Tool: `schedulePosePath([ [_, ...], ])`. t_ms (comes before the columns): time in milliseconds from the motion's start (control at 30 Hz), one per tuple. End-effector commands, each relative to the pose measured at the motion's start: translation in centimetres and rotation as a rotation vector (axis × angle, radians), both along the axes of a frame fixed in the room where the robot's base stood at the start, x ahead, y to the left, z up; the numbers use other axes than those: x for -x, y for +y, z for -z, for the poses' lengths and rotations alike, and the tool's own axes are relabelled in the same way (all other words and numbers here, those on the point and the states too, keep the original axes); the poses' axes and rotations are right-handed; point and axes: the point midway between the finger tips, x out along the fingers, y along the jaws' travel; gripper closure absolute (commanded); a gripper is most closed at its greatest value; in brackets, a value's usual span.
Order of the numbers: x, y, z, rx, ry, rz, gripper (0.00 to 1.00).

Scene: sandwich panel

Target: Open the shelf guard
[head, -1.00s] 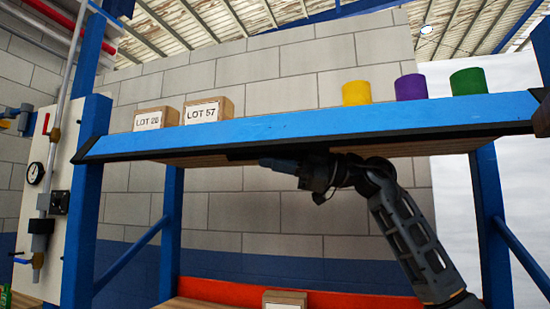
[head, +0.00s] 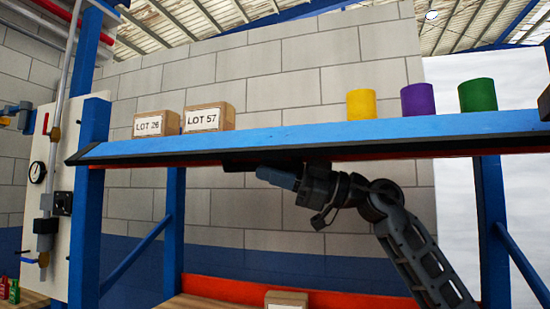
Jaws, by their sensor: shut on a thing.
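The shelf guard (head: 330,136) is a long blue bar with black end pieces along the front of the upper shelf. A dark grip piece (head: 248,165) sits under its lower edge near the middle. My gripper (head: 262,172) reaches up from the lower right, just under the guard, and is shut on this dark piece. The fingertips are partly lost against the dark piece, so the exact contact is hard to see. A red-orange strip (head: 450,150) shows behind the guard's lower edge on the right.
Boxes marked LOT 26 (head: 156,125) and LOT 57 (head: 208,117) stand on the upper shelf, with yellow (head: 361,104), purple (head: 418,99) and green (head: 478,95) cylinders. Blue uprights (head: 91,190) flank the opening. A lower box (head: 286,300) sits below my arm.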

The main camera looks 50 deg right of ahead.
Motion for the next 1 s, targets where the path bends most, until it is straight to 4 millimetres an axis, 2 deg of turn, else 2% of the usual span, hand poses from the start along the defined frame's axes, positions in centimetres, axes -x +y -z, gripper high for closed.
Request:
schedulePosePath([
  [333, 0.0, 0.1, 0.2, -0.008, 0.005, -0.002, 1.0],
  [367, 0.0, 0.1, 0.2, -0.008, 0.005, -0.002, 0.77],
  [567, 0.0, 0.1, 0.1, -0.007, 0.004, -0.001, 0.58],
  [867, 0.2, -0.1, 0.2, -0.007, 0.003, 0.0, 0.57],
  [1000, 1.4, -1.0, 0.8, -0.009, 0.003, 0.003, 0.57],
])
